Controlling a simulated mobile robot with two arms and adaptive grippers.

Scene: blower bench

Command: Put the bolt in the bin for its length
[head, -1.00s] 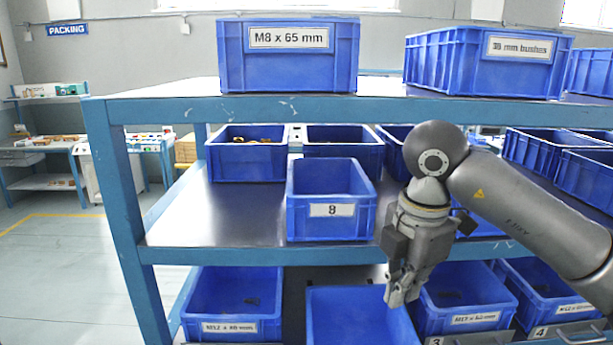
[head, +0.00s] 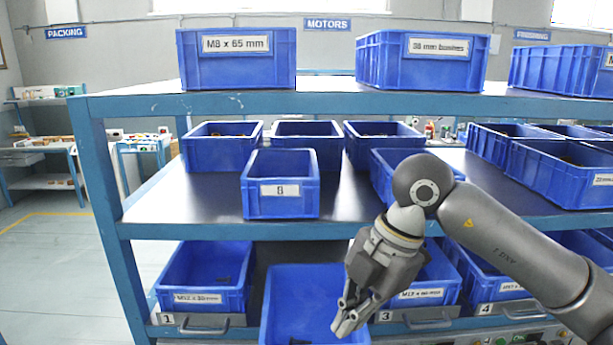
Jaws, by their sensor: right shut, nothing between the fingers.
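My right gripper (head: 347,318) is shut and empty. It points down over the right side of a blue bin (head: 312,275) that stands forward at the bottom centre. A small dark thing (head: 299,341) shows inside that bin at the picture's lower edge; I cannot tell whether it is a bolt. On the lower shelf, a blue bin (head: 170,283) above plate 1 has a bolt-size label that is hard to read. Another labelled bin (head: 436,283) stands above plate 3, partly behind my gripper. A bin marked M8 x 65 mm (head: 270,62) is on the top shelf. My left gripper is out of view.
The blue rack's middle shelf (head: 190,215) holds several blue bins, including one labelled 8 (head: 248,190). Its front left is bare. A bushes bin (head: 372,62) is on the top shelf. The rack's left post (head: 100,200) and shelf edges bound the space.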

